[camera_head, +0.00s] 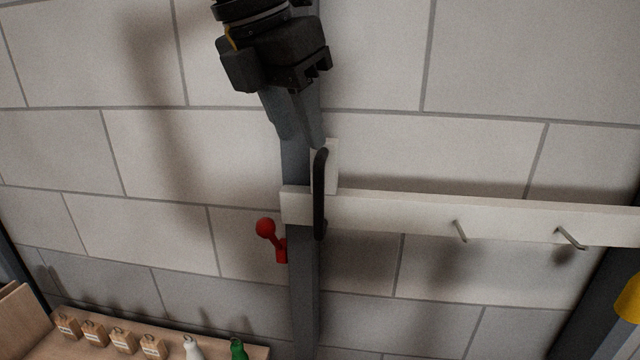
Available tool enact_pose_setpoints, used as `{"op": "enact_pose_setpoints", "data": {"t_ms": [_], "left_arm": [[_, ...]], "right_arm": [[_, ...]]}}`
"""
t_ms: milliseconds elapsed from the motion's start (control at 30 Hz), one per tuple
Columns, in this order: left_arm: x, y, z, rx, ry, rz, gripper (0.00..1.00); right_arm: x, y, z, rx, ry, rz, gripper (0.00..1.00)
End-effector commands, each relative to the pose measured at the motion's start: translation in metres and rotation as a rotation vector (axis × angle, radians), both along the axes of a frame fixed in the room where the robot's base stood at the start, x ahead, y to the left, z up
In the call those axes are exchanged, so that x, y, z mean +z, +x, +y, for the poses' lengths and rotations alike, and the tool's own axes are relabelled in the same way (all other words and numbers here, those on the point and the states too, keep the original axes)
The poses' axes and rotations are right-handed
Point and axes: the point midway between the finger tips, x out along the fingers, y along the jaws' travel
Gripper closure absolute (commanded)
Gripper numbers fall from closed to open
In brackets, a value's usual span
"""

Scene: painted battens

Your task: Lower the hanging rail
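The hanging rail (380,213) is a long white batten with metal hooks. It runs across the wall from the dark upright post (304,290) to the right edge. A black curved handle (320,192) stands upright at its left end. A red lever with a ball knob (266,228) sits on the left side of the post, just below the rail. My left gripper (303,136) points down in front of the post, above the handle. Its two grey fingers are apart with nothing seen between them; the tips are near the handle's top. My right gripper is out of view.
A wooden shelf (225,349) at the lower left holds several small wooden blocks, a white bottle-like item (192,348) and a green one (238,349). A second dark post (592,290) stands at the right, with a yellow item (628,305) partly cut off.

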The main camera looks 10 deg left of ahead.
Motion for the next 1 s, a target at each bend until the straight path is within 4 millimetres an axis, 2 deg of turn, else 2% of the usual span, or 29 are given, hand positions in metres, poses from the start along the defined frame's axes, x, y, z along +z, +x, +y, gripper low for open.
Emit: {"op": "enact_pose_setpoints", "data": {"t_ms": [300,500,700,933,1000], "left_arm": [[-0.059,0.019,-0.013,-0.003,0.001,0.004,0.64],[-0.083,0.028,-0.019,0.0,0.0,0.001,0.64],[-0.093,0.031,-0.022,-0.001,-0.002,0.001,0.64],[-0.093,0.031,-0.022,-0.001,-0.002,0.0,0.64],[-0.093,0.031,-0.022,-0.001,-0.002,0.0,0.7]], "right_arm": [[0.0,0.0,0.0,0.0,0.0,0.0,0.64],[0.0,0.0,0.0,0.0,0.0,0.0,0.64],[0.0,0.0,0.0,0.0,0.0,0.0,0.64],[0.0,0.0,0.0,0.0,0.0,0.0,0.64],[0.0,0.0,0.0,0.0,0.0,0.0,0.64]]}}
